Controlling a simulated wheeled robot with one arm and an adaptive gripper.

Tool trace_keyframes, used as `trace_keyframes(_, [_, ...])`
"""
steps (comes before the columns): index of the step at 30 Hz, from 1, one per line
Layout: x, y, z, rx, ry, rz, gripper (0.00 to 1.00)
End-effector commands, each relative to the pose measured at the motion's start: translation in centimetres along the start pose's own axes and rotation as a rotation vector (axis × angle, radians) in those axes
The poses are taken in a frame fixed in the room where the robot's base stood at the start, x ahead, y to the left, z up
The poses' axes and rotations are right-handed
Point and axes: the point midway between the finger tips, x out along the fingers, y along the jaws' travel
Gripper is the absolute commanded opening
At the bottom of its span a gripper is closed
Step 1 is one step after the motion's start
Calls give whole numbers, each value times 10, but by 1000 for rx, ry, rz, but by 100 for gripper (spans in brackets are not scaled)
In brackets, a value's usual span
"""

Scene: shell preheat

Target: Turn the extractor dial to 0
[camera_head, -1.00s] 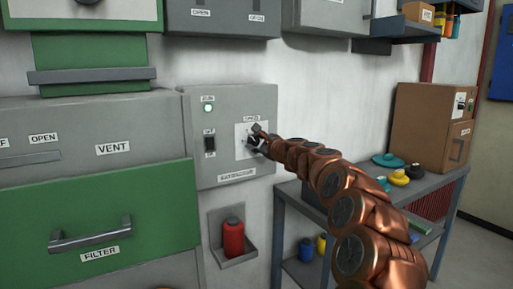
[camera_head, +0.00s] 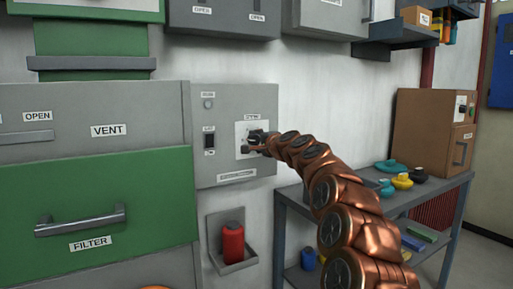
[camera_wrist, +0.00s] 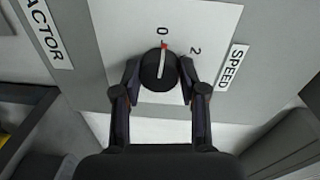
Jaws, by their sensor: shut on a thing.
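The extractor panel (camera_head: 225,105) is a grey box on the wall, with its white dial plate (camera_head: 240,129) at the right. The black dial (camera_wrist: 158,72) shows in the wrist view, with a white line and a red tip. The red tip points at or very near the "0" mark; a "2" mark stands to its right. My gripper (camera_wrist: 158,78) is shut on the dial, one finger on each side. In the head view my gripper (camera_head: 256,142) covers most of the dial. The panel's indicator lamp (camera_head: 209,104) looks unlit.
A black switch (camera_head: 209,142) sits left of the dial on the panel. A red canister (camera_head: 232,242) stands in a holder below. A grey table (camera_head: 440,190) with coloured items and a brown box (camera_head: 425,135) stands at the right.

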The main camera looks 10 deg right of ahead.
Motion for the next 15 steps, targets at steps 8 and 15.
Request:
trace_keyframes(8, [0, 0, 2, -101, 4, -3, 7])
trace_keyframes(15, [0, 0, 2, -126, 5, -3, 7])
